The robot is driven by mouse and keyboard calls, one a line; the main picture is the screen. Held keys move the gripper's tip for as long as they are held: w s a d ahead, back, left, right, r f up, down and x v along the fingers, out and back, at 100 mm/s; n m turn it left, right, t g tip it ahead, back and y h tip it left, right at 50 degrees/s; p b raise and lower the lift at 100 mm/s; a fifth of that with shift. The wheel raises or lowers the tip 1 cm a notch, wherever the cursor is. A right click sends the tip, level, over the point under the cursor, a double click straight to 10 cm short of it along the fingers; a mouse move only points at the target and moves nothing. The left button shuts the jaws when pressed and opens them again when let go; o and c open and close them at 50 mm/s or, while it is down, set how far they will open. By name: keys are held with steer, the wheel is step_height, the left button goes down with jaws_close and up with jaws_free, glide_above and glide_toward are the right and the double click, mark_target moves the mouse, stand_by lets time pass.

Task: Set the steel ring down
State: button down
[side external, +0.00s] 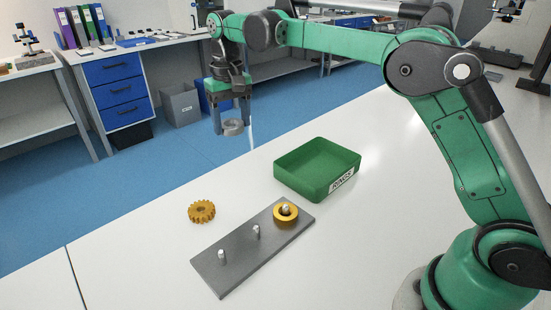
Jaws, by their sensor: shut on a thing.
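My gripper (231,123) points down and is shut on the steel ring (233,128), a small grey ring held between the fingertips. In the side external view the ring is up in the air, left of and behind the green tray and over the table's far edge in the picture. The green tray (346,179), labelled RINGS, stands on the white table (150,270) and looks empty. A grey plate (233,269) with several upright pegs lies in front of the tray. A brass ring (286,219) sits around the plate's far right peg. The other two visible pegs are bare.
A brass gear (201,211) lies on the table left of the plate. The table is clear between the gear and the tray. Benches, blue drawers (112,90) and a grey bin (181,105) stand beyond the table on the blue floor.

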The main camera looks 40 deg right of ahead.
step_height(320, 180, up, 4)
glide_above(308, 181)
step_height(308, 181, down, 15)
steer(key=shift+r, duration=0.2)
steer(key=shift+f, duration=2.05)
steer(key=shift+f, duration=0.15)
steer(key=shift+c, duration=1.7)
jaws_free()
